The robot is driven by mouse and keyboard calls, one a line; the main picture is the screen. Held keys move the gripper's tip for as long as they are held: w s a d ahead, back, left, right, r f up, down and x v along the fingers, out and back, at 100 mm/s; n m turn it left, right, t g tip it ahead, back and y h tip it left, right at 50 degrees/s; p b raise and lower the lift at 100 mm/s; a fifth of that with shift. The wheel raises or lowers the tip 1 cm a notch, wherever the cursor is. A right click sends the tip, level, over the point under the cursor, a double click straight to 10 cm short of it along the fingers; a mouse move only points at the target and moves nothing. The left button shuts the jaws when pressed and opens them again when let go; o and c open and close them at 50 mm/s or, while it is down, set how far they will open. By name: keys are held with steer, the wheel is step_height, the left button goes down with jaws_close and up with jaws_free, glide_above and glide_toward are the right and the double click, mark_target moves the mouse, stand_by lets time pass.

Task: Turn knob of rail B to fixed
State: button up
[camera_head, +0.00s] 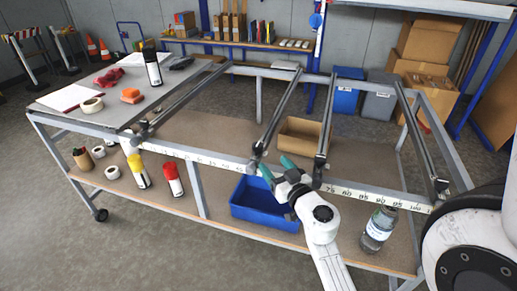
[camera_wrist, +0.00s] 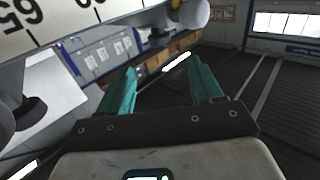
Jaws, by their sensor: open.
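My gripper (camera_head: 277,166) has two teal fingers and is open and empty, at the front scale bar (camera_head: 225,161) of the frame table. It is beside the near end of a dark cross rail (camera_head: 280,112); contact cannot be told. Other cross rails are to the left (camera_head: 188,97), right (camera_head: 325,125) and far right (camera_head: 420,135). No letter on any rail is readable, so I cannot tell which is rail B. In the wrist view the fingers (camera_wrist: 163,90) stand apart with nothing between them. A dark rounded part, possibly a knob (camera_wrist: 32,114), is at left on a pale plate.
A blue bin (camera_head: 262,205), a cardboard box (camera_head: 303,138) and a clear bottle (camera_head: 378,230) stand on the lower shelf. Red-capped (camera_head: 173,180) and yellow-capped (camera_head: 138,170) bottles stand at left. The left tabletop holds papers, tape and a spray can (camera_head: 152,67).

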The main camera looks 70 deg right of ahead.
mark_target(259, 146)
steer(key=b+x, duration=0.1)
steer(key=x, duration=0.9)
steer(key=shift+r, duration=0.1)
steer(key=c, duration=1.1)
